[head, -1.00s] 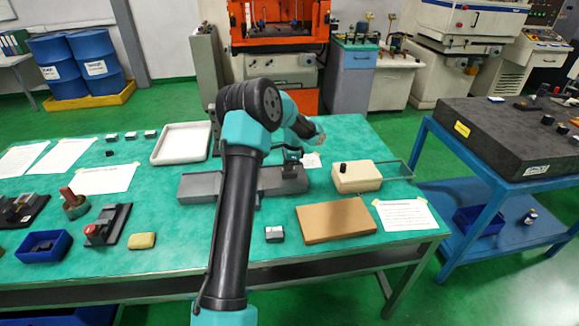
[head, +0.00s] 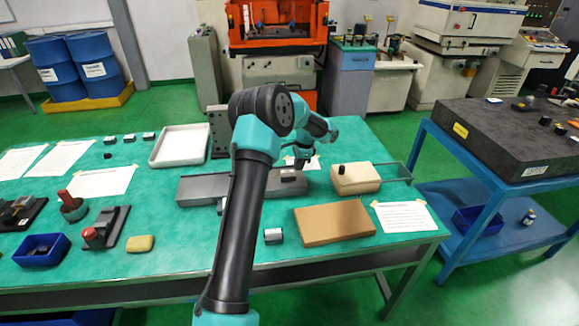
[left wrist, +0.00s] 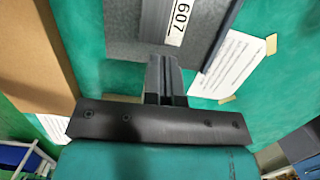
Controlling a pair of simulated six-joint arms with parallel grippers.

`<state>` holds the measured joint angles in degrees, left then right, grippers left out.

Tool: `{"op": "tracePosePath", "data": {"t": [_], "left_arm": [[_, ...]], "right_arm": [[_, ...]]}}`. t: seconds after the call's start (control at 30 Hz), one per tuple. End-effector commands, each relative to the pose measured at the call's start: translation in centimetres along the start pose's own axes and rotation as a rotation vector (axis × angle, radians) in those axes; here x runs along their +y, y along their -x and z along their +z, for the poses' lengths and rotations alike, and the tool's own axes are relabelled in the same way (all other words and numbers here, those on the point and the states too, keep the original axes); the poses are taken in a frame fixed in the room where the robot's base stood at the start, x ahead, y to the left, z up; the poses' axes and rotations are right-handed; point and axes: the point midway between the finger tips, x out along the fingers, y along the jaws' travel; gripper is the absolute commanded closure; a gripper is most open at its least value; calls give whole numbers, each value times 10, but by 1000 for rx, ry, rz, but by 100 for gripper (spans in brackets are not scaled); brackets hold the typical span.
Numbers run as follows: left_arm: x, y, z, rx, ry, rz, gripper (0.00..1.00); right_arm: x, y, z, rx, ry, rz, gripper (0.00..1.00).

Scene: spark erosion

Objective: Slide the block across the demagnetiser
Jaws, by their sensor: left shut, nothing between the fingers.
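A small dark grey block (head: 290,175) with a pale top label lies at the right end of a long grey slab (head: 205,190) in the head view. In the left wrist view the block's label (left wrist: 180,18) reads 607. A cream box with a black knob (head: 357,182) stands just right of the slab; which unit is the demagnetiser I cannot tell for certain. My left gripper (head: 303,164) points down at the block's right end, its fingers shut and empty; they also show in the wrist view (left wrist: 163,65). Whether they touch the block is unclear. My right gripper is out of view.
A white tray (head: 180,145) is behind left. My left arm hides part of the slab.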

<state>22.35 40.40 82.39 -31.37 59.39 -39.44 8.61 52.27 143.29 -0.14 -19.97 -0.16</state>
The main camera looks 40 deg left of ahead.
Motion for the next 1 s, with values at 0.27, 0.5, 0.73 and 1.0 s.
{"op": "tracePosePath", "data": {"t": [0.27,0.5,0.73,1.0], "left_arm": [[0,9,-52,0,-2,-2,100],[0,13,-71,0,0,-1,100],[0,13,-72,0,1,-1,100],[0,13,-71,0,1,-1,100]], "right_arm": [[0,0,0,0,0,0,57],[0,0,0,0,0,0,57],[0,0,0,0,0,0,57],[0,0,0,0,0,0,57]]}}
